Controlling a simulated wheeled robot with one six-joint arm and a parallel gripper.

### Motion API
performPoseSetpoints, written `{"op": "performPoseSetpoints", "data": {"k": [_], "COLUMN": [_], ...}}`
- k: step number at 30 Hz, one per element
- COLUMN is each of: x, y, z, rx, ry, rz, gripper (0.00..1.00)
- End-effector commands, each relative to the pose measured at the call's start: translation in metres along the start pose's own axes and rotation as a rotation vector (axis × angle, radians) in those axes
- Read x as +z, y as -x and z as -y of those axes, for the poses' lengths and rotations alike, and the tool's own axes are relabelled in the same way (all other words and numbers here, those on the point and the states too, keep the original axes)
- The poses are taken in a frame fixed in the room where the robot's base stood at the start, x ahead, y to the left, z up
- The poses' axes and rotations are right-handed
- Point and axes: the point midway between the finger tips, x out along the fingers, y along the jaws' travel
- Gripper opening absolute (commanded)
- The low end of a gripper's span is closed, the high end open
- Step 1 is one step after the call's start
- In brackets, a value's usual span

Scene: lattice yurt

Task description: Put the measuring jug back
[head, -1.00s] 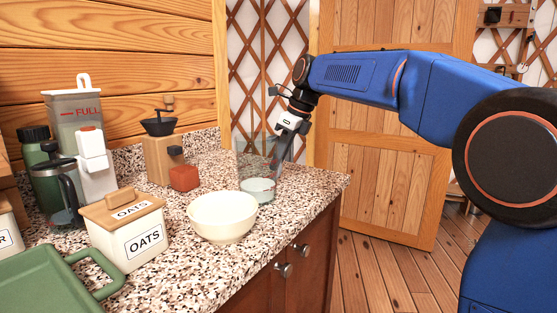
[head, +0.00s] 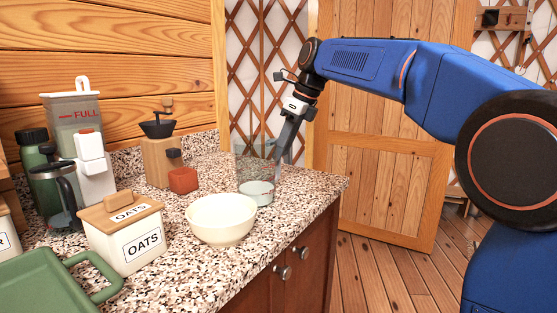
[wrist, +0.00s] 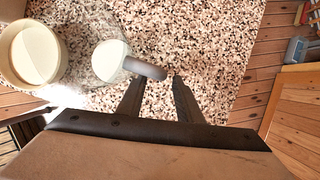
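The measuring jug is a clear, see-through vessel with a pale base (head: 256,190). It stands upright on the speckled counter near its far right corner, behind the cream bowl. In the wrist view the jug (wrist: 107,60) is seen from above, with its grey handle (wrist: 146,69) pointing right. My gripper (head: 279,160) reaches down at the jug's right side. In the wrist view my gripper (wrist: 158,79) is open, with a gap between its fingers. The handle's end lies just beyond the fingertips, and nothing is clasped. Whether a finger touches the handle I cannot tell.
The cream bowl (head: 221,219) stands close in front of the jug. A grinder (head: 159,155), a red-brown jar (head: 183,181), an oats box (head: 124,230) and a green tray (head: 50,285) fill the left. Bare counter (head: 312,185) lies right of the jug, ending at an edge.

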Motion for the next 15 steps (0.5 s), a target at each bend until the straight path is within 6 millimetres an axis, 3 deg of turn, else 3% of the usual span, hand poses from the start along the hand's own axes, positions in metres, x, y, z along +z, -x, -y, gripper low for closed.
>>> {"op": "performPoseSetpoints", "data": {"k": [6,15], "x": [0.000,0.000], "y": [0.042,0.070], "z": [0.001,0.000], "rx": [-0.001,0.000], "ry": [0.000,0.000], "rz": [0.001,0.000], "gripper": [0.32,0.32]}}
